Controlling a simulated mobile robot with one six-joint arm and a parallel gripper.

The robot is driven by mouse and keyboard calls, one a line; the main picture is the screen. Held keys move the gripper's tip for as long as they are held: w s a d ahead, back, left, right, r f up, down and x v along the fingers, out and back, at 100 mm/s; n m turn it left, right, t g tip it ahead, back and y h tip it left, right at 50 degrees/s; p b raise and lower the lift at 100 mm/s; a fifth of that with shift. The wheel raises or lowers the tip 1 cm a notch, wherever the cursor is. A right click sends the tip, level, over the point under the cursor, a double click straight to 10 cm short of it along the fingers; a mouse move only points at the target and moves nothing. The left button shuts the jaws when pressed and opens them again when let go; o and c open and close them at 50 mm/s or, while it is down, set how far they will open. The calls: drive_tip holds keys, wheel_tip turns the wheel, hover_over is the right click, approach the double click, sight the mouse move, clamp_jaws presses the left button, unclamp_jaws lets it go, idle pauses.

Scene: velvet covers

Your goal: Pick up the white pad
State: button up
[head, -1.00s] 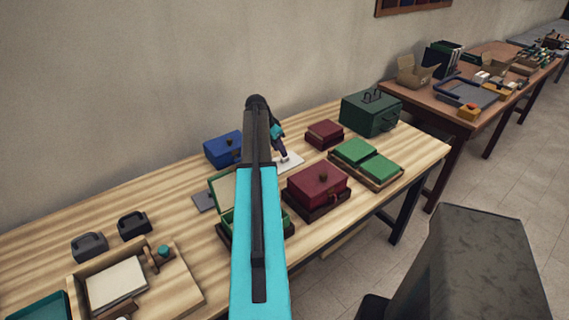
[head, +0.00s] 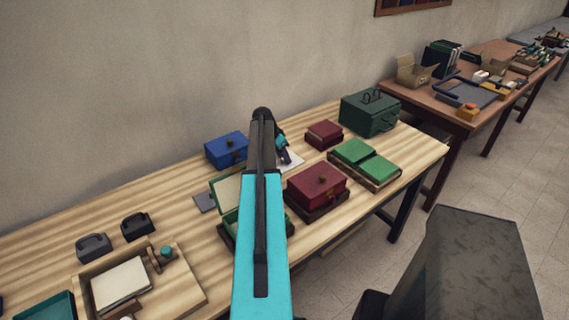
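A flat white piece (head: 296,161), perhaps the white pad, lies on the wooden table behind the dark red box; my arm and gripper cover part of it. My gripper (head: 286,160) is small in view and partly behind my arm, close over this piece. Whether its fingers are open or shut, or touch the piece, I cannot tell. A second cream-white pad (head: 121,284) lies in a shallow wooden tray (head: 185,291) at the front left, well away from my gripper.
A dark red box (head: 316,183), a blue box (head: 226,150), an open green box (head: 226,190) and a small red box (head: 324,134) surround my gripper. Green pads (head: 377,167) lie to the right, with a dark green case (head: 369,113) behind. Bare table lies left of the blue box.

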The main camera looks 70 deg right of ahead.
idle(0.3)
clamp_jaws()
drive_tip(key=shift+r, duration=0.1)
wheel_tip(320, 180, up, 10)
drive_tip(key=b, duration=0.3)
idle(0.6)
idle(0.5)
